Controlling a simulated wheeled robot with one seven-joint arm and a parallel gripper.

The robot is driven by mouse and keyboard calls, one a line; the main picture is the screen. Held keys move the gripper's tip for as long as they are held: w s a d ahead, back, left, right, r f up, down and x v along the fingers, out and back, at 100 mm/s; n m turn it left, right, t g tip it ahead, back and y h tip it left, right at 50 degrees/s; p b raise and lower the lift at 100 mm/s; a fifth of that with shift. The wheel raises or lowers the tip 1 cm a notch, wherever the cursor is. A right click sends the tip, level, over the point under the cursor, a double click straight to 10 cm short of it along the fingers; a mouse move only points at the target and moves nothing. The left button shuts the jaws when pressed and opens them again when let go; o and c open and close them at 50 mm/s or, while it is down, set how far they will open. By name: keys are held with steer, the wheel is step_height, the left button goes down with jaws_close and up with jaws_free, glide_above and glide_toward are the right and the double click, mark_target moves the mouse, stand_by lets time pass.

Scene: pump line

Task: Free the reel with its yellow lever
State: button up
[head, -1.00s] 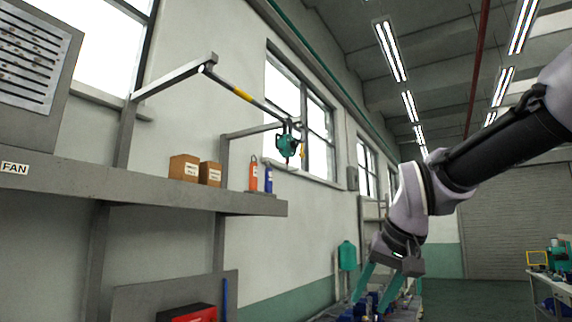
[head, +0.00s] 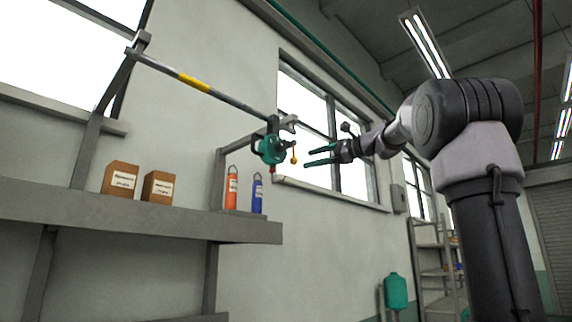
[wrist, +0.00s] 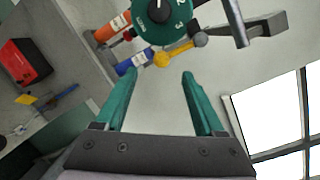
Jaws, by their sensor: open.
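The teal reel (head: 270,149) hangs from the end of a grey overhead rail (head: 232,102). In the wrist view its round face (wrist: 163,18) carries a dial with numbers and is cut off by the top edge. The yellow lever (head: 293,157) sticks out from the reel on the side facing my gripper; it also shows in the wrist view (wrist: 174,54), with a rounded yellow end. My gripper (head: 308,157) is open and empty, just right of the lever. In the wrist view the lever lies just beyond the fingertips (wrist: 160,74), apart from them.
A grey shelf (head: 130,215) below left holds two cardboard boxes (head: 122,178), an orange bottle (head: 231,190) and a blue bottle (head: 257,195). The wall and window (head: 305,105) stand behind the reel. A red case (wrist: 24,62) lies lower down. The air around the reel is mostly free.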

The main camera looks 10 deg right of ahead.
mark_target(293, 153)
steer(key=x, duration=1)
steer(key=shift+w+a+r, duration=0.25)
steer(key=shift+a+r, duration=0.05)
steer(key=shift+r, duration=0.05)
